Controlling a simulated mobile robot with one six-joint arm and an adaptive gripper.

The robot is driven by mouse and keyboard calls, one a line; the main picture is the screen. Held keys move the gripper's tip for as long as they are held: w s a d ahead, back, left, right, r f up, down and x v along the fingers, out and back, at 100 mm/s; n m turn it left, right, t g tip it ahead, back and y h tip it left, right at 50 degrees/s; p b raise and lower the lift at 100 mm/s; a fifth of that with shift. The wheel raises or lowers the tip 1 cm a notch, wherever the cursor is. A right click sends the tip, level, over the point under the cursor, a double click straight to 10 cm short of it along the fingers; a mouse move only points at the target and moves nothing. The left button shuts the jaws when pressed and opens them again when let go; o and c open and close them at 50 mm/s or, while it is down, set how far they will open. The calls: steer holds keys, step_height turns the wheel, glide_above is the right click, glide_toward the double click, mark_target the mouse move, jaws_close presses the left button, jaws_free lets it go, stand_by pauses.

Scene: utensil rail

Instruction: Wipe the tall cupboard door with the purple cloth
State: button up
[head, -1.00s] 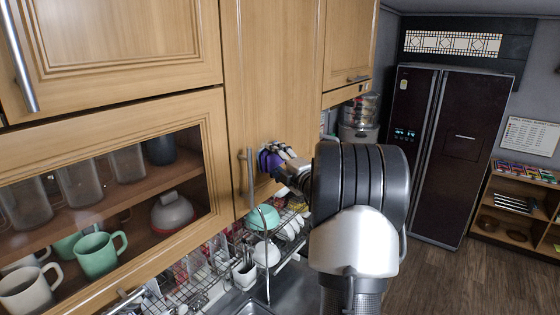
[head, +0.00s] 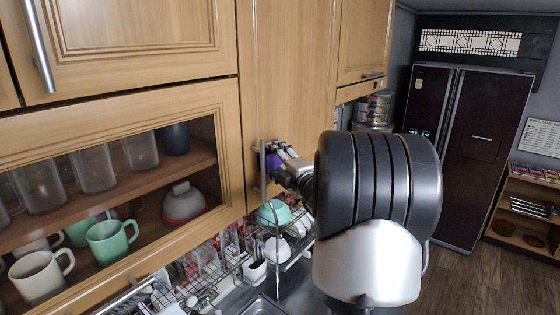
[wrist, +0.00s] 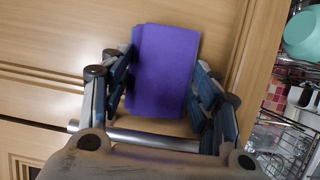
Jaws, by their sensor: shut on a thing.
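The purple cloth (head: 272,161) is a folded pad at the lower part of the tall cupboard door (head: 287,70), a plain light wood panel. In the wrist view the cloth (wrist: 165,70) sits between the two fingers, flat against or very near the door (wrist: 60,50); I cannot tell if it touches. My gripper (head: 284,162) is shut on the cloth, and its fingers also show in the wrist view (wrist: 163,78). The door's metal bar handle (head: 263,178) is just left of the cloth; it crosses below the cloth in the wrist view (wrist: 150,139).
A glass-fronted cupboard (head: 110,100) with mugs and glasses is on the left. Below the door are a dish rack (head: 232,258) and a green bowl (head: 275,212). A dark fridge (head: 470,150) stands at the right, with open floor before it.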

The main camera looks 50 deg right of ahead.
steer(key=shift+w+d+r+p, duration=0.1)
steer(key=shift+d+r+p, duration=0.25)
steer(key=shift+d+p, duration=0.8)
steer(key=shift+w+d+r+p, duration=0.1)
steer(key=shift+d+r+p, duration=0.2)
steer(key=shift+d+p, duration=0.8)
steer(key=shift+w+d+r+p, duration=0.1)
steer(key=shift+d+r+p, duration=0.35)
steer(key=shift+d, duration=1.2)
steer(key=shift+a+f, duration=0.1)
steer(key=shift+f, duration=0.05)
steer(key=a+b, duration=0.2)
steer(key=a, duration=0.5)
steer(key=shift+s+a+b, duration=0.3)
steer(key=shift+a+b, duration=0.05)
steer(key=shift+b, duration=0.05)
steer(key=s, duration=0.6)
steer(key=shift+d+p, duration=0.3)
